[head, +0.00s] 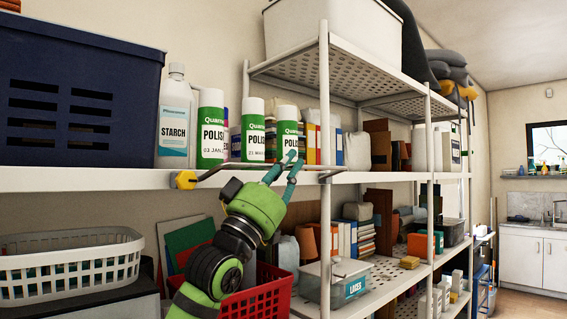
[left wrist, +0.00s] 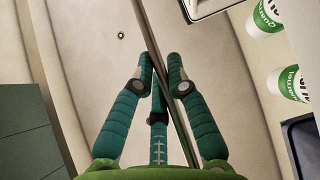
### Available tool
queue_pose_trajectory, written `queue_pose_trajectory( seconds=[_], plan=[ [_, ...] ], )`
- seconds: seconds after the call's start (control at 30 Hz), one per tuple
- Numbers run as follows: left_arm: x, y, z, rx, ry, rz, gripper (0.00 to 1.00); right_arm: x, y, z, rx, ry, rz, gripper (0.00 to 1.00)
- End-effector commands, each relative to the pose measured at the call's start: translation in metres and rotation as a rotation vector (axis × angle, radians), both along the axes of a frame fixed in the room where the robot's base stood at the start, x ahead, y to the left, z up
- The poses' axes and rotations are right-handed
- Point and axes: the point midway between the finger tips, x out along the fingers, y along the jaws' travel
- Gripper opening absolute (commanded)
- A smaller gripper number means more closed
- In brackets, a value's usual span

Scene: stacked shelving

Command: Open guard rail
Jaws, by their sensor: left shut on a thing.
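The guard rail (head: 236,165) is a thin grey metal bar along the front edge of the upper white shelf. A yellow hexagonal knob (head: 185,180) sits at its left end. My left gripper (head: 284,166) reaches up from below and is shut on the rail toward its right end. In the left wrist view the rail (left wrist: 150,35) runs lengthwise between the teal fingers of my left gripper (left wrist: 160,68). The fingers hide part of the rail. My right gripper is not in view.
Green-and-white polish cans (head: 210,130) and a starch bottle (head: 174,120) stand on the shelf close behind the rail. A blue crate (head: 75,60) stands at left. A red basket (head: 262,300) and a white basket (head: 70,262) are below. A shelf post (head: 324,220) rises just right of my gripper.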

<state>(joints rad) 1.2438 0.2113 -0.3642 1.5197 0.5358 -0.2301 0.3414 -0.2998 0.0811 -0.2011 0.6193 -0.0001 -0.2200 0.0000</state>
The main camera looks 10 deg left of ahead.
Motion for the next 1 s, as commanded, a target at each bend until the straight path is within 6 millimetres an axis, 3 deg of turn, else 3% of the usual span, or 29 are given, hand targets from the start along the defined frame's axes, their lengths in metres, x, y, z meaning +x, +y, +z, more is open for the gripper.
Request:
queue_pose_trajectory(
  seconds=[0.4,1.0],
  plan=[
    [-0.001,-0.003,-0.023,0.0,0.005,0.001,0.0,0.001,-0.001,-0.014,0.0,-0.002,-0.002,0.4],
    [-0.001,-0.002,-0.026,0.0,0.004,0.002,0.0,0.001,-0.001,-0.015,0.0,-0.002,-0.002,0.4]
  ],
)
